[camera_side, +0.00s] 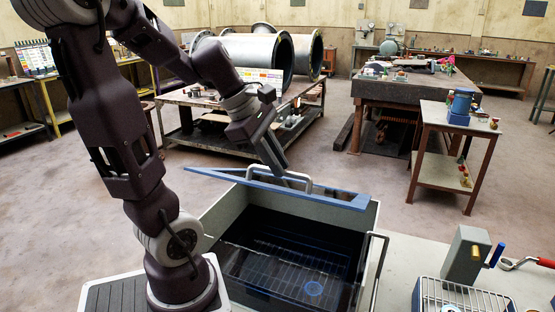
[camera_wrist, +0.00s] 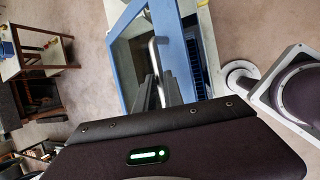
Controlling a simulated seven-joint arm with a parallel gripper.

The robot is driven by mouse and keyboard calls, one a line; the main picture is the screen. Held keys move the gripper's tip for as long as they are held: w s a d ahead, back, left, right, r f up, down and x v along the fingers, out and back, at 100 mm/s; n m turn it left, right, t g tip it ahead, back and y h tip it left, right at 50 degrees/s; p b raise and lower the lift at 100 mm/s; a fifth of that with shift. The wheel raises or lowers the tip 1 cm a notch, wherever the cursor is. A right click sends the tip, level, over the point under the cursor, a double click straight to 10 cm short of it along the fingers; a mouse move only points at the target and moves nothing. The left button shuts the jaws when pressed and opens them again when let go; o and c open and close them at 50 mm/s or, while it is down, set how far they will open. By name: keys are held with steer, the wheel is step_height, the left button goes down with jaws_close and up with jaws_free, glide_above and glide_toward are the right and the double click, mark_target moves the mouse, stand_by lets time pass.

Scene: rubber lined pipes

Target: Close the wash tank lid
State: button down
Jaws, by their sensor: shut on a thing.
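The wash tank (camera_side: 213,222) is a grey open box in the lower middle of the side view, with dark water and a wire rack inside. Its blue-framed lid (camera_side: 345,199) is raised above the tank's far part, seen nearly edge-on, so the inside shows below it. The lid also shows in the wrist view (camera_wrist: 130,29). A silver bar handle (camera_side: 305,181) stands on the lid and shows in the wrist view (camera_wrist: 155,55). My gripper (camera_side: 281,174) comes down from above and is shut on this handle. In the wrist view my fingers (camera_wrist: 158,93) partly hide the handle's lower part.
A rail (camera_side: 379,262) stands at the tank's right side. A wire basket (camera_side: 465,297), a grey block (camera_side: 466,254) and a red-handled tool (camera_side: 545,262) are on the bench at right. A small stand with a blue device (camera_side: 461,107) is behind. Floor between is clear.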

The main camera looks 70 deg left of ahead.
steer(key=c, duration=1.5)
jaws_free()
steer(key=shift+d, duration=0.1)
steer(key=shift+o, duration=0.2)
steer(key=v, duration=0.7)
steer(key=shift+s, duration=0.1)
